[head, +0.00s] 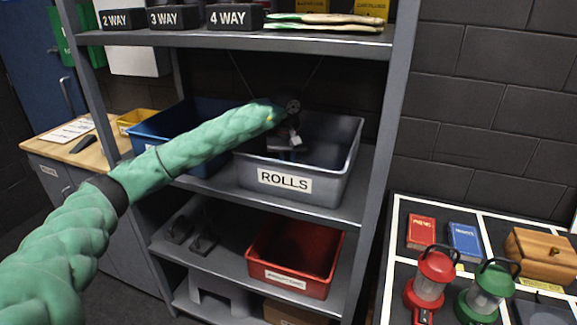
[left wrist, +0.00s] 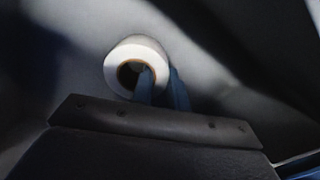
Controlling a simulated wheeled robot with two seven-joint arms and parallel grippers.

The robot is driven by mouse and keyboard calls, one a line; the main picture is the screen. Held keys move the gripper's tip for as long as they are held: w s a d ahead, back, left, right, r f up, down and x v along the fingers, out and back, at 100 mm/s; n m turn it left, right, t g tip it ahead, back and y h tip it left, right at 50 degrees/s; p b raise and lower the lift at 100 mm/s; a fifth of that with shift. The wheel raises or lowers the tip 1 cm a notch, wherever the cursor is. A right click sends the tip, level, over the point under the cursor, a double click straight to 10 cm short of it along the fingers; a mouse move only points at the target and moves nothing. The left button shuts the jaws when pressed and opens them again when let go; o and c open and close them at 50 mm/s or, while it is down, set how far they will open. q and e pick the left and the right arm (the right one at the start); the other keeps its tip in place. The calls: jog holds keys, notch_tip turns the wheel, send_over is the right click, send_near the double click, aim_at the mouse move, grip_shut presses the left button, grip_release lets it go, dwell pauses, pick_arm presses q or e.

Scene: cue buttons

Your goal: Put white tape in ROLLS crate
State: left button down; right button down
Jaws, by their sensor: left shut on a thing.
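The grey ROLLS crate (head: 285,181) sits on the middle shelf with its label facing me. My left arm reaches into the shelf bay, and my left gripper (head: 290,143) is over the crate's opening, within its outline. In the left wrist view the white tape (left wrist: 122,50) is a white roll with a brown core. My left gripper (left wrist: 165,88) is shut on its ring, with one blue finger in the core hole and one outside. A grey surface lies behind the roll. In the head view the tape is too small and hidden to make out clearly. My right gripper is not in view.
A blue crate (head: 150,137) stands left of the ROLLS crate, partly behind my arm. The upper shelf (head: 330,37) is above, and a red crate (head: 290,275) is below. A shelf post (head: 383,160) stands at the right. A table with lanterns (head: 430,280) is farther right.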

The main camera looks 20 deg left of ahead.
pick_arm(q)
jog(key=shift+w, duration=0.1)
jog(key=shift+f, duration=0.1)
jog(key=c, duration=1.4)
grip_release()
